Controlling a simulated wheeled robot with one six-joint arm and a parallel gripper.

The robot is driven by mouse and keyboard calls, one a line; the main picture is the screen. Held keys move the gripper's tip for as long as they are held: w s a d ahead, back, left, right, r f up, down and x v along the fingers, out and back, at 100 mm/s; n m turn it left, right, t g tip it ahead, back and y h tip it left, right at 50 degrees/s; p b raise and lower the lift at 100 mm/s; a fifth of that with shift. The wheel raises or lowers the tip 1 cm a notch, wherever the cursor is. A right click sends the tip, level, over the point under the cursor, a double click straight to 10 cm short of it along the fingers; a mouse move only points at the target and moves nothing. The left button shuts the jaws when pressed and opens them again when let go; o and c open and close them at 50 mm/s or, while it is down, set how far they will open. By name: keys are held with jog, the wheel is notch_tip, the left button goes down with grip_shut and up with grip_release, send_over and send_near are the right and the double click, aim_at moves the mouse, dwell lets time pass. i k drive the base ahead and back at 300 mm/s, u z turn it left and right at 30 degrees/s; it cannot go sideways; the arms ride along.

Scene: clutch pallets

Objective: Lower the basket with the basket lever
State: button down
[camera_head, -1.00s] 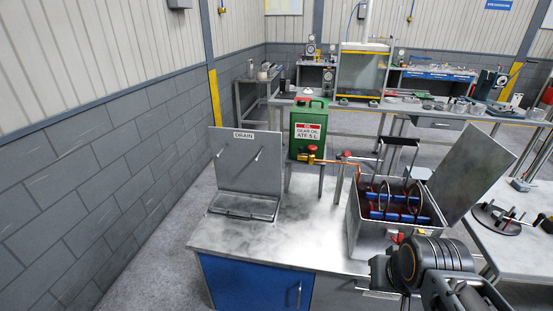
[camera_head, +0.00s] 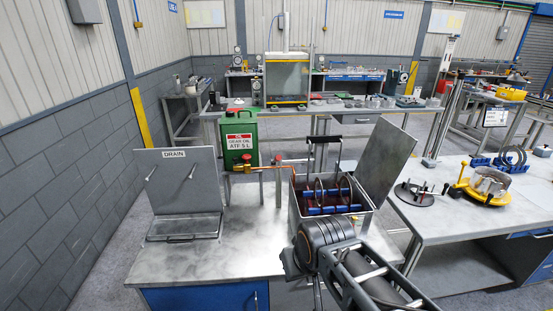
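The basket (camera_head: 335,209) has blue bars and holds dark rings; it sits inside an open metal tank (camera_head: 372,222) on the workbench. A black lever-like handle (camera_head: 324,139) stands upright above the back of the tank and looks like the basket lever. The tank's grey lid (camera_head: 385,160) stands open on the right. My arm reaches in from the lower right, and its wrist is in front of the tank, hiding part of its front wall. My gripper (camera_head: 290,264) is at the left end of the wrist, apart from the lever; its fingers cannot be made out.
A green oil can (camera_head: 238,138) stands behind the bench, by a brass pipe (camera_head: 265,166). A raised panel marked DRAIN (camera_head: 184,180) is on the left. The bench top between them and my arm is mostly clear. A second table (camera_head: 455,212) with fixtures stands right.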

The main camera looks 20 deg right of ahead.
aim_at(278, 158)
jog(key=i, duration=0.95)
